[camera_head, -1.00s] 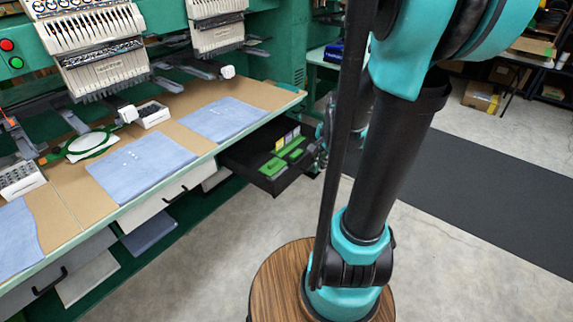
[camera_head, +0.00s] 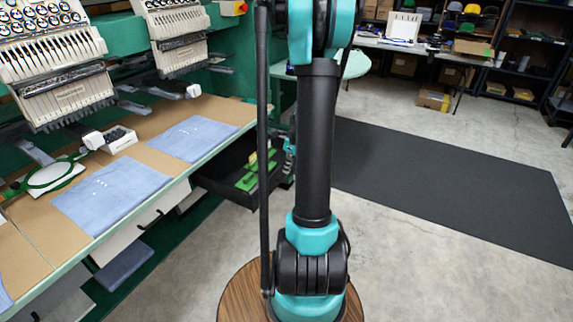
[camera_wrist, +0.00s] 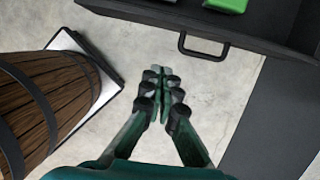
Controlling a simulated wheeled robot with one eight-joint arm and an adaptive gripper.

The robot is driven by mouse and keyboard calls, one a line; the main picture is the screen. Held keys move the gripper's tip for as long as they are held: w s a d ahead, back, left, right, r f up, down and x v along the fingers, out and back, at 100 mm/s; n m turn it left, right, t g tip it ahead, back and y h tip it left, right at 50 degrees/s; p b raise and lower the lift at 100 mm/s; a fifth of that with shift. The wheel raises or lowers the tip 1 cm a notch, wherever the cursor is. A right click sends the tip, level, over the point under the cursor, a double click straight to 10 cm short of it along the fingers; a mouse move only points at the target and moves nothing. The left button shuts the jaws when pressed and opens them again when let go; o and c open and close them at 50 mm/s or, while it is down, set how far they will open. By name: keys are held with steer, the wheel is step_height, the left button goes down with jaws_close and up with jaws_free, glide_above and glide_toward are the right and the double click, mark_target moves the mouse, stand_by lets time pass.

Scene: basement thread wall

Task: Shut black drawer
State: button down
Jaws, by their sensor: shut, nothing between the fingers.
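The black drawer (camera_head: 222,180) stands pulled out from under the right end of the green work table, with green items (camera_head: 250,172) inside. My arm hides part of it in the head view. In the wrist view its dark front panel (camera_wrist: 240,32) crosses the top, with a black bar handle (camera_wrist: 203,50) on it. My gripper (camera_wrist: 160,72) is shut and empty in the wrist view. Its fingertips point toward the drawer front, a little below and left of the handle, apart from it in the picture. In the head view my arm hides most of the gripper.
The work table (camera_head: 150,165) carries blue cloths (camera_head: 112,195) and embroidery heads (camera_head: 70,70). A white drawer (camera_head: 140,225) sits below it. A dark mat (camera_head: 430,180) lies on the concrete floor to the right. Shelves and boxes (camera_head: 433,97) stand at the back. Open floor lies in front.

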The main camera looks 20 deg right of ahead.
mark_target(276, 174)
steer(key=shift+w+a+f, duration=0.55)
steer(key=shift+w+f, duration=0.15)
steer(key=shift+f, duration=0.25)
steer(key=shift+w+a+f, duration=0.55)
steer(key=shift+w+f, duration=0.15)
steer(key=shift+f, duration=0.3)
steer(key=shift+w+a+f, duration=0.55)
steer(key=shift+w+f, duration=0.15)
steer(key=shift+f, duration=0.25)
steer(key=w+a, duration=1.4)
steer(key=w, duration=0.4)
